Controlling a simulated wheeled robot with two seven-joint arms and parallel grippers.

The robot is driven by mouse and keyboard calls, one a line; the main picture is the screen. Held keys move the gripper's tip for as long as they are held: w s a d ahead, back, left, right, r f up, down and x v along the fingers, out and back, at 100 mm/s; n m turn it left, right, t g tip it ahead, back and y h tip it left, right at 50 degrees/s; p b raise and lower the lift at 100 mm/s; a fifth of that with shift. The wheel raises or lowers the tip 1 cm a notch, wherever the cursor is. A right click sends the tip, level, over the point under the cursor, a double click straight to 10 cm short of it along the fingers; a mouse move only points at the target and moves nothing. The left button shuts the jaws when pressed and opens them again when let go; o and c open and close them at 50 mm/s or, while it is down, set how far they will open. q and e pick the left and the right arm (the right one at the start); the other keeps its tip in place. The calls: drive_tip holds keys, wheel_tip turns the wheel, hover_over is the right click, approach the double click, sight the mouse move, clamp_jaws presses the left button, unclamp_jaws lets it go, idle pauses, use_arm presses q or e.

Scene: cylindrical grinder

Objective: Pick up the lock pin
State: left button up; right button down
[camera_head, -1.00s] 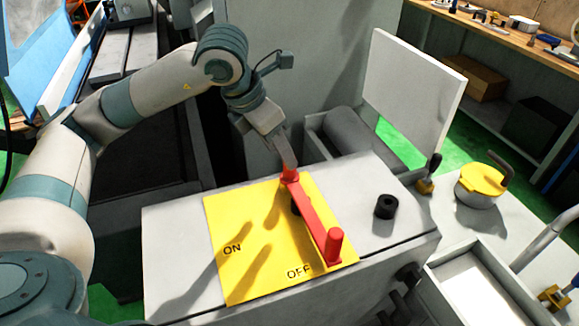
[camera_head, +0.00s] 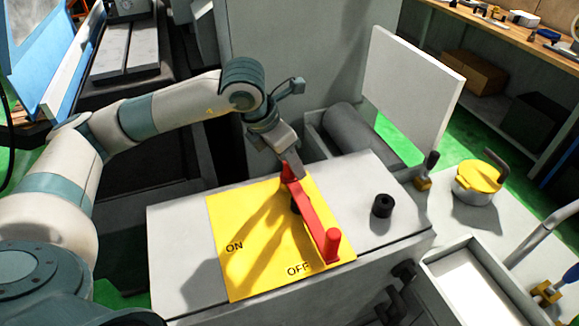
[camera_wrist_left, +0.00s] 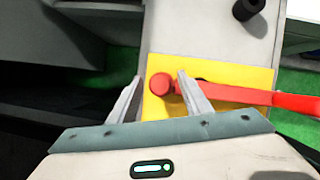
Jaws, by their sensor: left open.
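A red lever (camera_head: 312,215) lies across the yellow ON/OFF plate (camera_head: 227,270), with an upright red knob (camera_head: 333,243) at its near end by OFF. At its far end is a round red pin, apparently the lock pin; it shows in the wrist view (camera_wrist_left: 160,84). My left gripper (camera_head: 295,168) is open at that far end and partly hides it in the head view. In the wrist view the pin's round top appears between the two fingers (camera_wrist_left: 160,88), closer to the right one. Whether either finger touches it I cannot tell. My right gripper is not in view.
A black knob (camera_head: 381,205) stands on the grey cabinet top (camera_head: 180,230) right of the plate. A pale upright panel (camera_head: 412,90) stands behind. At right are a yellow-lidded pot (camera_head: 478,178) and an open tray (camera_head: 440,278). The cabinet top left of the plate is clear.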

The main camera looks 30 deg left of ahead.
use_arm(q)
drive_tip(key=shift+c, duration=0.7)
clamp_jaws()
drive_tip(key=shift+r, duration=0.15)
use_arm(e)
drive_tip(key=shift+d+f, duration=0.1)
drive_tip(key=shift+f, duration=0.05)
